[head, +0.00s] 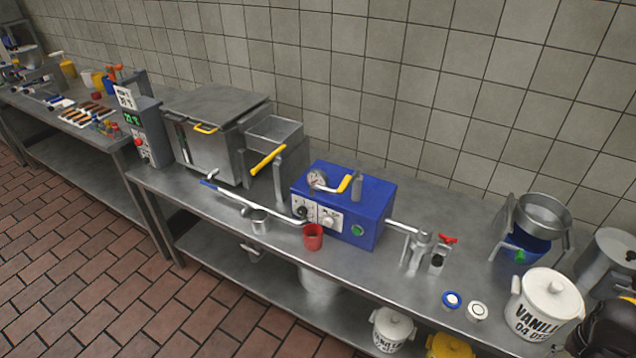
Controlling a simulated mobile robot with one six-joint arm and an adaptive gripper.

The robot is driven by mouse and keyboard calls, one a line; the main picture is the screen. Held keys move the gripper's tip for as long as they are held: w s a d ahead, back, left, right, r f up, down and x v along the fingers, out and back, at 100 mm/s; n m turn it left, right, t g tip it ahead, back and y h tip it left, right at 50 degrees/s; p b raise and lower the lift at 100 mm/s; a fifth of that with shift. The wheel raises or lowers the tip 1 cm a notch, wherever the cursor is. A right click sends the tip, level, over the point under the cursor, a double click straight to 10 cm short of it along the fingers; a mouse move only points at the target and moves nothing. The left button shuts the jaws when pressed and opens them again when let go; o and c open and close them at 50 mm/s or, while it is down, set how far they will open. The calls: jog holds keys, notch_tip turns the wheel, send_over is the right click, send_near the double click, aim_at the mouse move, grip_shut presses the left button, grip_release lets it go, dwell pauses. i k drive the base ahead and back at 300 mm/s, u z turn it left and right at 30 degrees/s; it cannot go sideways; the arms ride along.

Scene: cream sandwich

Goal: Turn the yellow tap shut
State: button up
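Two yellow handles could be the tap. A short yellow lever (344,184) sits on top of the blue machine (372,215), beside a round gauge (317,179). A longer yellow lever (267,161) slants upward to the right in front of a grey metal hopper (275,131). I cannot tell from this view which one is the tap or whether either is open or shut. My gripper's fingers do not show. A dark rounded part at the lower right corner may belong to my arm.
A red-handled valve (446,239) is right of the blue machine. White vanilla tub (545,305) stands at right. Counter between valve and bowl stand is mostly clear.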

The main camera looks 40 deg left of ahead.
aim_at(347, 178)
jog(key=u, duration=0.65)
jog(key=k, duration=0.95)
jog(key=z, duration=0.05)
jog(key=i, duration=0.85)
jog(key=z, duration=0.05)
